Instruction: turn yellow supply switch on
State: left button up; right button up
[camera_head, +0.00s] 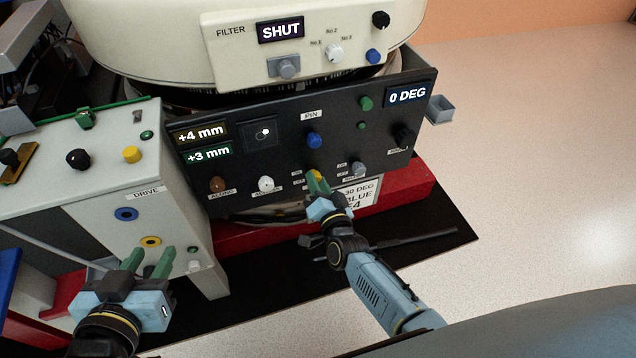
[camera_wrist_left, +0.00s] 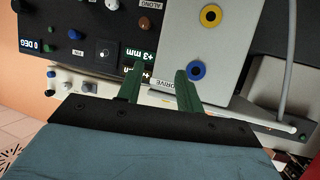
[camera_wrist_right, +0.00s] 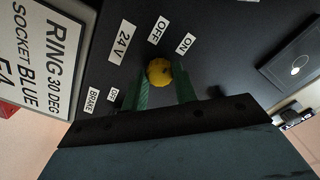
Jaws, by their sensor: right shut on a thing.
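The yellow supply switch (camera_wrist_right: 159,71) is a round yellow knob on the black panel, with OFF, ON and 24 V labels around it in the right wrist view. In the head view the yellow switch (camera_head: 315,175) sits low on the panel, partly hidden by my right gripper. My right gripper (camera_head: 318,186) has its green fingers shut on the yellow switch; the fingers also show in the right wrist view (camera_wrist_right: 163,82). My left gripper (camera_head: 150,258) is open and empty in front of the white drive box, and its parted fingers show in the left wrist view (camera_wrist_left: 158,75).
The black panel (camera_head: 285,165) carries several knobs, including a blue knob (camera_head: 314,140) and a grey knob (camera_head: 358,170). The drive box (camera_head: 110,225) has blue and yellow sockets. A white filter housing (camera_head: 225,50) overhangs the panel. The floor at the right is clear.

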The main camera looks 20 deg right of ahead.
jog(key=o, duration=1)
pick_arm(q)
jog(key=s+a+f+g+y+p, duration=0.3)
jog(key=s+a+f+g, duration=0.3)
jog(key=s+f+g, duration=0.3)
jog(key=shift+s+f+n+g+p, duration=0.3)
jog(key=shift+s+f+p, duration=0.55)
jog(key=shift+s, duration=0.35)
pick_arm(e)
jog(key=shift+s+d, duration=0.2)
jog(key=shift+s, duration=6.55)
